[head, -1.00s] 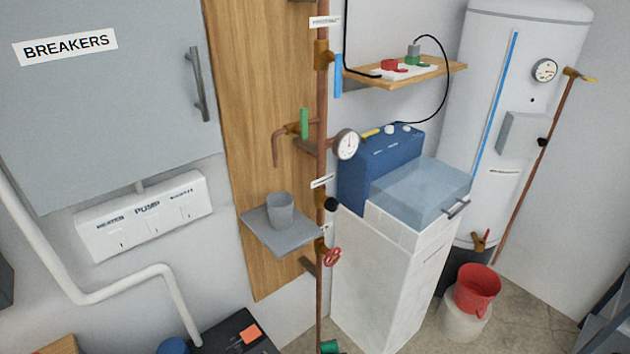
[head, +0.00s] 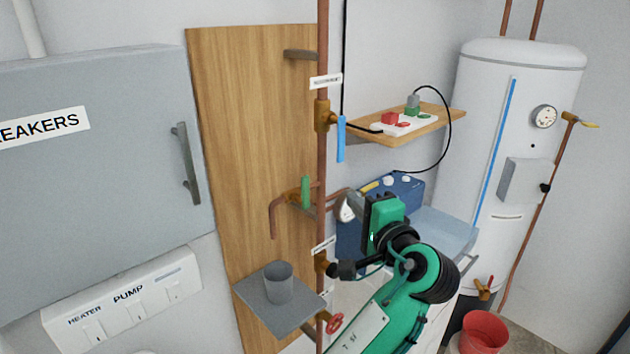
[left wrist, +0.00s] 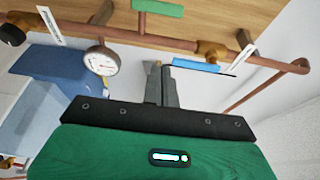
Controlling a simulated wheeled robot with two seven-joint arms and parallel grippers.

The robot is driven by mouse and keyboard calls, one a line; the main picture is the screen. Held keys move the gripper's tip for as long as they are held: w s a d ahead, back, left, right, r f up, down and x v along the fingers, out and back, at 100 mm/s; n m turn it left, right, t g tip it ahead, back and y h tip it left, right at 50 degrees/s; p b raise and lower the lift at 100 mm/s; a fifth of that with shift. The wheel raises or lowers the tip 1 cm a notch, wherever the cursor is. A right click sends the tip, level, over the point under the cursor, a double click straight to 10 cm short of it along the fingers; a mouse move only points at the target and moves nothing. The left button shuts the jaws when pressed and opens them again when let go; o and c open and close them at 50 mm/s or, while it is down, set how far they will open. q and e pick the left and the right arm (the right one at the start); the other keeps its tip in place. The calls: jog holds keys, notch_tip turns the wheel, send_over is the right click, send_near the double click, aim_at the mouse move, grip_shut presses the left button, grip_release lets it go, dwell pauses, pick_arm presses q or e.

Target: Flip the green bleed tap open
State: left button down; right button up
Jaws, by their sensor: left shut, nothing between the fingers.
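The green bleed tap (head: 305,192) is an upright green lever on a brass valve on a side branch of the copper pipe. Its green handle also shows at the top edge of the left wrist view (left wrist: 158,7), lying crosswise there. A copper spout (head: 275,218) bends down to the left of it. My left gripper (head: 345,199) is shut and empty, to the right of the tap and apart from it. In the left wrist view its fingers (left wrist: 157,70) point up the picture, below the green handle. My right gripper is in neither view.
A blue lever (head: 340,139) hangs on the pipe above. The pressure gauge (left wrist: 101,61) is close to my fingers and partly hidden in the head view. A grey cup (head: 278,282) stands on a small grey shelf (head: 262,312) below the spout. The wooden board (head: 225,130) is behind.

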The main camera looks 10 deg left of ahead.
aim_at(302, 191)
pick_arm(q)
jog(key=shift+s+r, duration=0.15)
jog(key=shift+r, duration=0.05)
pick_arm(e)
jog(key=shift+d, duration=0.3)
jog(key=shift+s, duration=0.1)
